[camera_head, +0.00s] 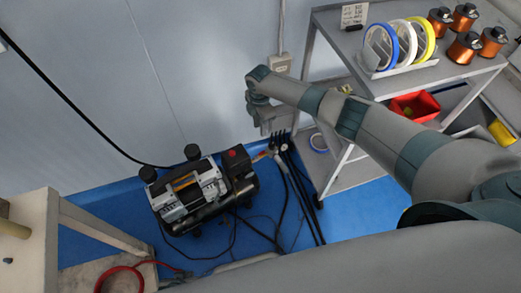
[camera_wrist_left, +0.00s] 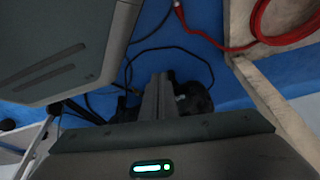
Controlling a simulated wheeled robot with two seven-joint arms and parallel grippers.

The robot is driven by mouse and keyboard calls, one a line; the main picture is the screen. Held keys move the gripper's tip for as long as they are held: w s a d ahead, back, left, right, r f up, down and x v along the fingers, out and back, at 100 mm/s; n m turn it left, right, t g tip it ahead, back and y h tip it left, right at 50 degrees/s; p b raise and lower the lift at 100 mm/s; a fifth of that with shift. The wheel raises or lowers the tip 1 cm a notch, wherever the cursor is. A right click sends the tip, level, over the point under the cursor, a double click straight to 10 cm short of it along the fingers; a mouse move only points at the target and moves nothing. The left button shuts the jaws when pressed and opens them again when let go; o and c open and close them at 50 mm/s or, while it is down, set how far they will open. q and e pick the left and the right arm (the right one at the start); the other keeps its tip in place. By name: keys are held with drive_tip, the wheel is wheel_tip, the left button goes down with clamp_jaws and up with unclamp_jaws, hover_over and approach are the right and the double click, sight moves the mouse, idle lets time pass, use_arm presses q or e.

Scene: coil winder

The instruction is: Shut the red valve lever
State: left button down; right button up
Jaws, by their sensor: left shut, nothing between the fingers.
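The air compressor (camera_head: 190,190) stands on the blue floor by the wall in the head view, with a red cap (camera_head: 232,153) on its right end. A small red-orange piece (camera_head: 261,155) just right of it may be the valve lever; its angle is too small to tell. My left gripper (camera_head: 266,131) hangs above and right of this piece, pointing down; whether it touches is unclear. In the left wrist view the gripper's fingers (camera_wrist_left: 160,80) are together and empty, with the dark compressor (camera_wrist_left: 194,98) partly hidden behind them. The lever cannot be made out there. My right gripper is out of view.
A grey shelf cart (camera_head: 440,75) with copper coils and tape rolls stands at the right. A red hose (camera_head: 118,272) rests at the lower left. Open blue floor (camera_head: 362,208) lies below the cart.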

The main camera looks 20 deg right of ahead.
sight(261, 153)
drive_tip(key=shift+f, duration=0.15)
